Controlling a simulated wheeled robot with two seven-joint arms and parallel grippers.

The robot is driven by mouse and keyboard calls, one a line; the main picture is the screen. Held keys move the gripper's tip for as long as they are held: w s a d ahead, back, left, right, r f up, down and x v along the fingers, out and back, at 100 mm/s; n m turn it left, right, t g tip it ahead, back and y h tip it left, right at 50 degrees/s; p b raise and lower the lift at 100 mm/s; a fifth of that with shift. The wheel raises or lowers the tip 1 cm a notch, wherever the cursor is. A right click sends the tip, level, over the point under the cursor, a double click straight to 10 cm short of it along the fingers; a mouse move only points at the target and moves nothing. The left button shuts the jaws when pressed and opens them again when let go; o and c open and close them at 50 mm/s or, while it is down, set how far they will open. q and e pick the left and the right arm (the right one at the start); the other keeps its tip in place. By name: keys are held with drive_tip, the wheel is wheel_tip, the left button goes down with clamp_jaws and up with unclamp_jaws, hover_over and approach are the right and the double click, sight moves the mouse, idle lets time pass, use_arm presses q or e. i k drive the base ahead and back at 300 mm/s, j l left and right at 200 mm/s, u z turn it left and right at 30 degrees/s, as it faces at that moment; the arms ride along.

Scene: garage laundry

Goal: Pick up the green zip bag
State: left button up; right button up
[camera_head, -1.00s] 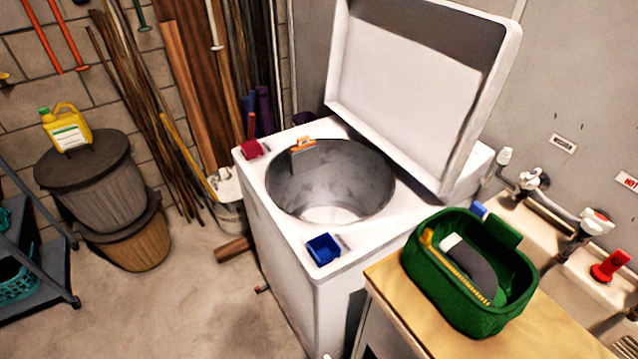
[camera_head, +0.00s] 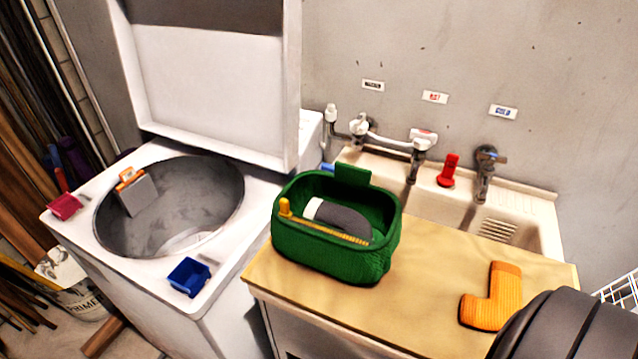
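The green zip bag (camera_head: 335,262) stands open and upright on the wooden counter (camera_head: 415,320), near its left end. A yellow zip strip with a yellow tab runs across its opening. A grey and white item (camera_head: 345,218) lies inside it. A green flap stands up at its back rim. Neither of my grippers is in view, so nothing of mine is seen touching the bag.
An open top-loading washer (camera_head: 225,285) stands left of the counter, with a blue scoop (camera_head: 188,277) on its edge. An orange L-shaped item (camera_head: 492,297) lies on the counter at right. A sink (camera_head: 525,208) with taps is behind. A dark rounded object (camera_head: 565,335) fills the lower right corner.

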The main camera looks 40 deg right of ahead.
sight(347, 257)
drive_tip(key=z, duration=1.3)
